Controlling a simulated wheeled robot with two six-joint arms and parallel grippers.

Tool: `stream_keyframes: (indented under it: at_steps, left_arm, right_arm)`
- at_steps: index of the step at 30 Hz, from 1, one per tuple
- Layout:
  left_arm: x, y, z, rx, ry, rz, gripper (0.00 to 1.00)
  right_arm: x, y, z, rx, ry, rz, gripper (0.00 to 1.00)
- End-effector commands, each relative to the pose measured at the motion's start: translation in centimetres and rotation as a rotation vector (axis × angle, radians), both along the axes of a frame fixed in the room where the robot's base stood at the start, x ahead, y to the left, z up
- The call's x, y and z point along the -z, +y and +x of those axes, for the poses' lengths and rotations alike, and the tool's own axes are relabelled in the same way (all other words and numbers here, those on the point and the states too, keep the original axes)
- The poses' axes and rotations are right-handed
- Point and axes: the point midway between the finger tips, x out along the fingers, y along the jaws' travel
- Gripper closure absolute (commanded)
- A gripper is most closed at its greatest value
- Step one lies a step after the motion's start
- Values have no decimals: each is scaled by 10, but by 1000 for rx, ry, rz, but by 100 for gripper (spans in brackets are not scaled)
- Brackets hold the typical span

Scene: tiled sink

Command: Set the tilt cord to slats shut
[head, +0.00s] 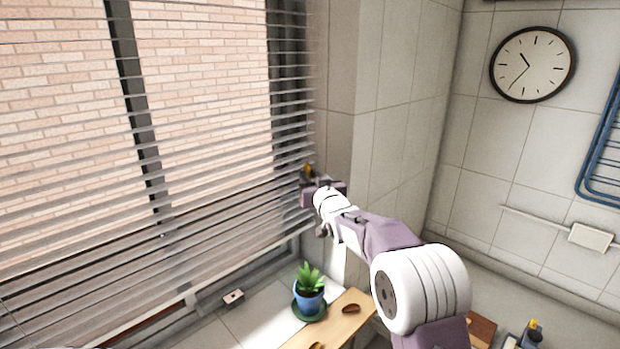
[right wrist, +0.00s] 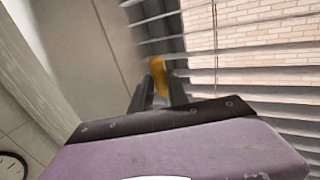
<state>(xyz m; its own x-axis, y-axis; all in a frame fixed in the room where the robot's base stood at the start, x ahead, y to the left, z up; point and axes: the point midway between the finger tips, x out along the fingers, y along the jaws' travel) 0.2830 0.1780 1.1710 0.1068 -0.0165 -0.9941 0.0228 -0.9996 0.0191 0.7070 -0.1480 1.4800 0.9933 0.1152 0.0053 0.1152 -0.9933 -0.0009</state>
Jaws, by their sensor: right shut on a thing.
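The window blind (head: 200,130) hangs at the left of the head view. Its slats are tilted open, with gaps that show a brick wall outside. The slats also show in the right wrist view (right wrist: 250,60). My right gripper (head: 309,176) is at the blind's right edge, near the wall corner. In the right wrist view, my right gripper (right wrist: 158,92) is shut on a small orange-yellow piece (right wrist: 158,75), which looks like the end of the tilt cord. The cord itself is too thin or hidden to make out. My left gripper is not in view.
A potted plant (head: 309,300) in a blue pot stands below my right arm, by a wooden board (head: 345,318). A small light-coloured item (head: 233,297) lies near the window. A clock (head: 533,64) and a blue rack (head: 603,150) are on the right wall.

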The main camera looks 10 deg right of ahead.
Motion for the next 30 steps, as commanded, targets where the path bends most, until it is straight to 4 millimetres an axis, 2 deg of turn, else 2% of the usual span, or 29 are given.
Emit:
stream_keyframes:
  at_steps: [6, 10, 13, 18, 21, 24, 30]
  left_arm:
    - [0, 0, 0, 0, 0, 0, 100]
    - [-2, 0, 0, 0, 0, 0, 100]
    - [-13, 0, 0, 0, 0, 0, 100]
    - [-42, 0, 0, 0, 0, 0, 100]
    - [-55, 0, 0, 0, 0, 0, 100]
    - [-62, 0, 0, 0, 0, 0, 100]
    - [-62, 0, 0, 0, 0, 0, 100]
  right_arm:
    - [4, 0, 0, 0, 9, 0, 100]
    - [0, 0, 0, 0, 8, 0, 100]
    - [-21, 0, 0, 0, 4, 1, 100]
    - [-72, 0, 0, -1, -1, 0, 100]
    - [-92, 0, 0, 0, -1, 1, 100]
    - [-103, 0, 0, 0, 0, 0, 100]
    - [-106, 0, 0, 0, -2, 2, 100]
